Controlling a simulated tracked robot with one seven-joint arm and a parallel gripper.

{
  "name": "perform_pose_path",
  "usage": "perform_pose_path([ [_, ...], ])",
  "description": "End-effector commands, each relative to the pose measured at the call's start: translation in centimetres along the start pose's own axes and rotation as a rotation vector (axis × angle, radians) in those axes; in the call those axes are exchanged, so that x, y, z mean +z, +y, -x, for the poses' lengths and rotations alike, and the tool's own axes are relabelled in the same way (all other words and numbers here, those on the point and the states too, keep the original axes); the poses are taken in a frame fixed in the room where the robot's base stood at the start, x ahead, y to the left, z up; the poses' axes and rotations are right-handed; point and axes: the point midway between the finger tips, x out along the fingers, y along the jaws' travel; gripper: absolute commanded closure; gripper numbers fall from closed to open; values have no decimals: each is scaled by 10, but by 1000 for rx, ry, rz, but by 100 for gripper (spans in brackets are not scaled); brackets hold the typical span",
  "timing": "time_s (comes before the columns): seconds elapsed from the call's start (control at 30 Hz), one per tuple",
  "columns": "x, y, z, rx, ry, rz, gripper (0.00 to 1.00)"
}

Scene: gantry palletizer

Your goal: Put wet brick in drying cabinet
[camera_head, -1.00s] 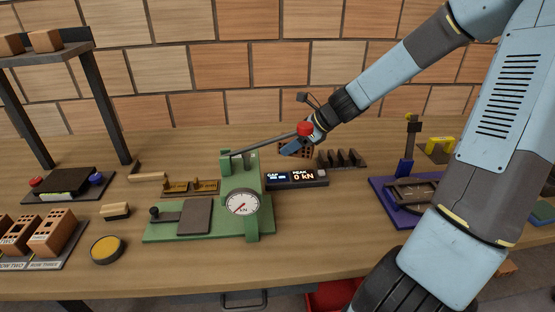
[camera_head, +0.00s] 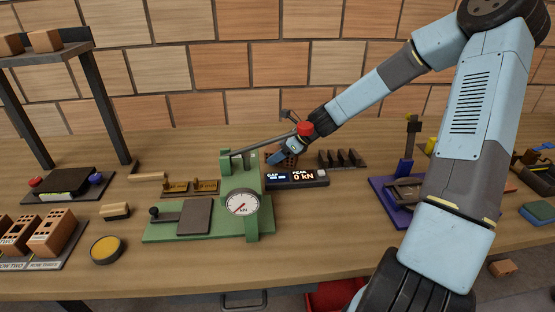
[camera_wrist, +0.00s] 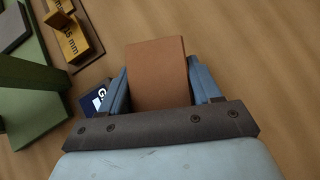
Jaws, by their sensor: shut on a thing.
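My gripper (camera_head: 284,158) is behind the green press and its readout, partly hidden by the lever with the red knob. In the wrist view my gripper (camera_wrist: 160,88) is shut on a plain reddish-brown brick (camera_wrist: 158,72), with one blue finger on each side of it. The brick also shows in the head view (camera_head: 291,160), mostly covered by the gripper. I cannot tell whether it is wet or whether it touches the table. I cannot make out a drying cabinet with certainty.
The green press (camera_head: 240,185) with its gauge and the black readout (camera_head: 297,178) stand in front of the gripper. A dark slotted rack (camera_head: 342,158) is to the right. Brass blocks (camera_head: 190,187) lie left of the press. A brick rack (camera_head: 60,245) stands far left.

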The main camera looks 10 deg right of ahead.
Motion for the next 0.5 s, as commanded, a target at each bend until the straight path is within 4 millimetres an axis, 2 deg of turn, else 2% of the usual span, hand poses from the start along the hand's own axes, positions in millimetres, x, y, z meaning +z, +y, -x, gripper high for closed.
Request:
perform_pose_path([
  [0.2,-15,1,-15,2,-1,-1,100],
  [0.5,-15,1,-16,2,0,1,100],
])
